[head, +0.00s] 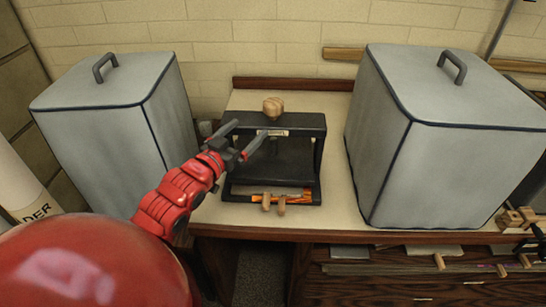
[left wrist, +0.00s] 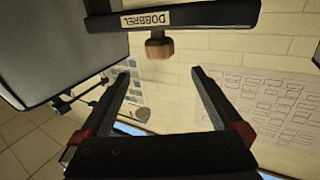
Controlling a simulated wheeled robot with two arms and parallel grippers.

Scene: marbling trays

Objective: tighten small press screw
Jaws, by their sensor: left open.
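The small press (head: 312,125) is a black frame standing on the pale worktop between two grey boxes. Its round wooden screw knob (head: 273,106) sits on top of the crossbar. In the left wrist view the knob (left wrist: 159,47) and the crossbar labelled DOBBREL (left wrist: 185,16) show at the top of the picture. My left gripper (head: 247,132) is open and empty, in front of the press. In the left wrist view its fingertips (left wrist: 160,72) stand either side of the knob's line, apart from it. My right gripper does not show.
A large grey covered box (head: 95,135) stands left of the press and another (head: 445,165) stands right. Orange-and-wood handled tools (head: 280,198) lie at the press's front. Wooden clamps (head: 520,220) are at the right edge. A brick wall (head: 240,40) is behind.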

